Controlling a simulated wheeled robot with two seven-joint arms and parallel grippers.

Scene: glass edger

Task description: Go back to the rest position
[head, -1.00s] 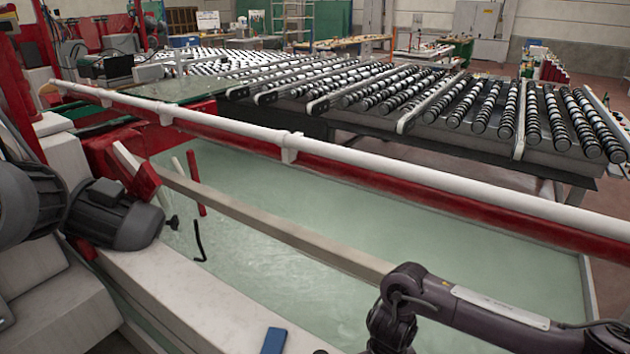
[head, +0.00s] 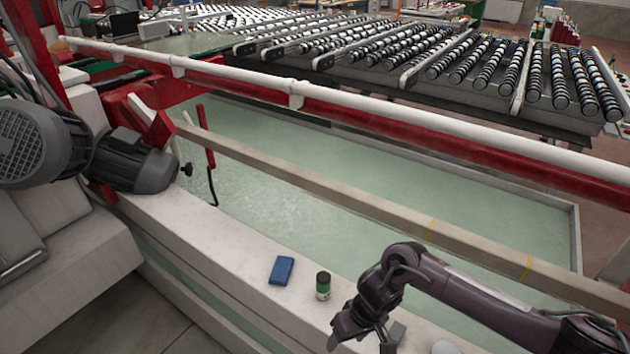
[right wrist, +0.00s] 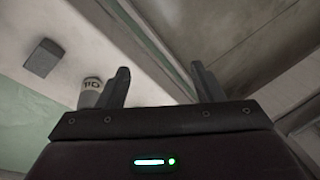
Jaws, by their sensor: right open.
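My right gripper (head: 366,338) hangs over the pale ledge at the front of the machine, at the end of my dark arm coming in from the right. It is open and holds nothing. In the right wrist view its two fingers (right wrist: 160,88) stand apart with only ledge and floor behind them. My left gripper is in neither view.
A grey motor (head: 130,165) is at left. Behind the ledge lie a water basin (head: 260,200), a white rail (head: 400,118) and a roller table (head: 440,60).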

